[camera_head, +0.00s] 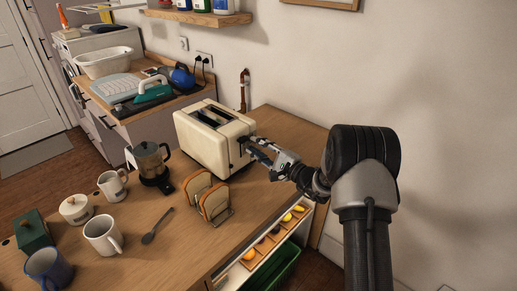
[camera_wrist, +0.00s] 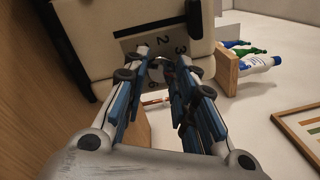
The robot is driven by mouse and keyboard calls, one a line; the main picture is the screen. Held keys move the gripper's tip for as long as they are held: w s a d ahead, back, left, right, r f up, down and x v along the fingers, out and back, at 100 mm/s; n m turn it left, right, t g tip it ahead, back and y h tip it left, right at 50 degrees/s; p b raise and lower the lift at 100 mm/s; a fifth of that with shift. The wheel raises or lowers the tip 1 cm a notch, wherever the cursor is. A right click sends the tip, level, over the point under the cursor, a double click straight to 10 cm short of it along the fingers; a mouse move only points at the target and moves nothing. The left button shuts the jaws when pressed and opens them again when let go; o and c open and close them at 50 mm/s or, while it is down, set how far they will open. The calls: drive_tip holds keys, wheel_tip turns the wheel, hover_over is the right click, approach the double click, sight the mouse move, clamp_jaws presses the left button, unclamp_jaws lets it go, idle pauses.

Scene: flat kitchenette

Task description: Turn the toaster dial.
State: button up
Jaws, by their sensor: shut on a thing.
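The cream toaster (camera_head: 203,148) stands on the wooden counter, its slots on top. My gripper (camera_head: 246,146) comes from the right and its fingertips are at the toaster's right end face. In the wrist view the toaster (camera_wrist: 85,35) fills the top, with a grey plate (camera_wrist: 153,38) bearing numbers such as 2 and 3. My gripper (camera_wrist: 163,56) is shut on the dial in front of that plate. The fingers cover most of the dial, so its pointer setting cannot be read. The dial is hidden in the head view.
A toast rack (camera_head: 213,202) with bread stands in front of the toaster, beside a moka pot (camera_head: 150,161). Mugs, a lidded pot and a spoon (camera_head: 157,226) lie further left. The wall is close behind.

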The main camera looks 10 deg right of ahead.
drive_tip(key=shift+n, duration=1.6)
drive_tip(key=o, duration=1.1)
drive_tip(key=v, duration=1.2)
drive_tip(key=shift+w+d, duration=0.1)
drive_tip(key=shift+d, duration=0.05)
